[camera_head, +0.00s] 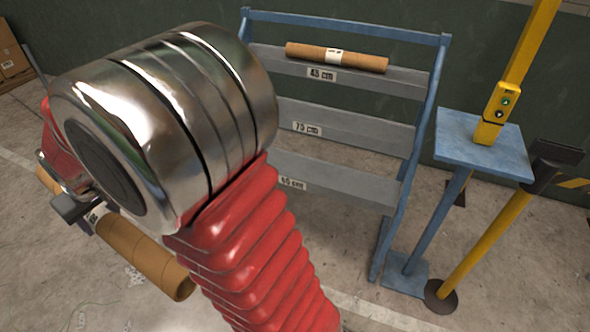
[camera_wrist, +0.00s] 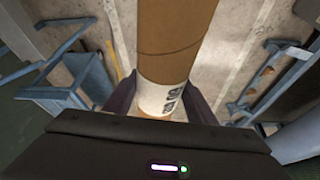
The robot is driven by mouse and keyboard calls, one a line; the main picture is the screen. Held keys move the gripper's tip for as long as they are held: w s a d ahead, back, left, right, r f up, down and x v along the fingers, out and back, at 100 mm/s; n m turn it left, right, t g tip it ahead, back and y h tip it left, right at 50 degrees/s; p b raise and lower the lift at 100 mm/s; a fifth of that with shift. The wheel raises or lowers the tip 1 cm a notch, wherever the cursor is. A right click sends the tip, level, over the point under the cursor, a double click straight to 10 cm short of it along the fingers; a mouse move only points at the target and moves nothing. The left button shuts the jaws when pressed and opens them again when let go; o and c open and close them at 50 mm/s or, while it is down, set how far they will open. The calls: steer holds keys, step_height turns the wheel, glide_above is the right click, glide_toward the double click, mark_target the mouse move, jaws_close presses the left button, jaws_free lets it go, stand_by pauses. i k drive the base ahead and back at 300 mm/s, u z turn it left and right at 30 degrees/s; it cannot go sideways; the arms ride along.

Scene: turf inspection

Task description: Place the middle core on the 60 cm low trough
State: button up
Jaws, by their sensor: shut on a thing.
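My gripper (camera_head: 76,210) is shut on a brown cardboard core (camera_head: 143,252) with a white label, at the lower left of the head view. In the wrist view my gripper (camera_wrist: 161,103) has a finger on each side of the core's white label band (camera_wrist: 163,98). The core is held clear of the floor. The low trough (camera_head: 340,183) is the bottom one of a blue-framed rack, with a label that seems to read 60 cm, partly hidden by my arm. No core shows on its visible part.
Another cardboard core (camera_head: 336,57) lies on the top trough (camera_head: 405,83), labelled 45 cm. The middle trough (camera_head: 350,128), labelled 75 cm, looks empty. A blue pedestal (camera_head: 470,140) with a yellow post and a yellow pole (camera_head: 480,240) stand right of the rack. Brown boxes (camera_head: 12,55) are at the far left.

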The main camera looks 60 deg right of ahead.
mark_target(294, 166)
steer(key=z, duration=1)
steer(key=i, duration=1)
steer(key=z, duration=0.05)
